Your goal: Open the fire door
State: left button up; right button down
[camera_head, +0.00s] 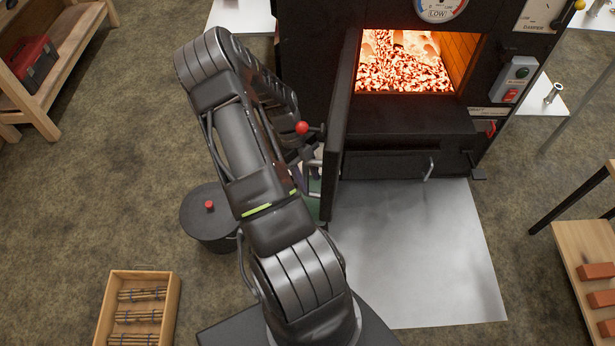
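The black fire door (342,125) stands swung open to the left and shows nearly edge-on. Behind its opening the firebox (404,62) glows orange with embers. A red ball knob (302,127) on a dark stem is on the left side of the door. My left arm reaches up from the bottom and folds down toward the door's outer face. My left gripper (311,163) is at that face, below the red knob and close to a pale metal handle bar (315,178). The arm partly hides it, so I cannot tell whether its fingers are shut. My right gripper is out of view.
A grey metal floor plate (420,250) lies clear before the firebox. A dark round bin with a red knob (209,217) stands left of my arm. A wooden crate of sticks (172,290) is bottom left. A brick-laden wooden bench (572,245) is at right.

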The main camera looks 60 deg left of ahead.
pick_arm(q)
jog(key=w+b+v, duration=0.1)
jog(key=v, duration=0.6)
jog(key=shift+s+r, duration=0.4)
jog(key=shift+s, duration=0.1)
jog(key=shift+s+a, duration=0.1)
jog(key=shift+a, duration=0.1)
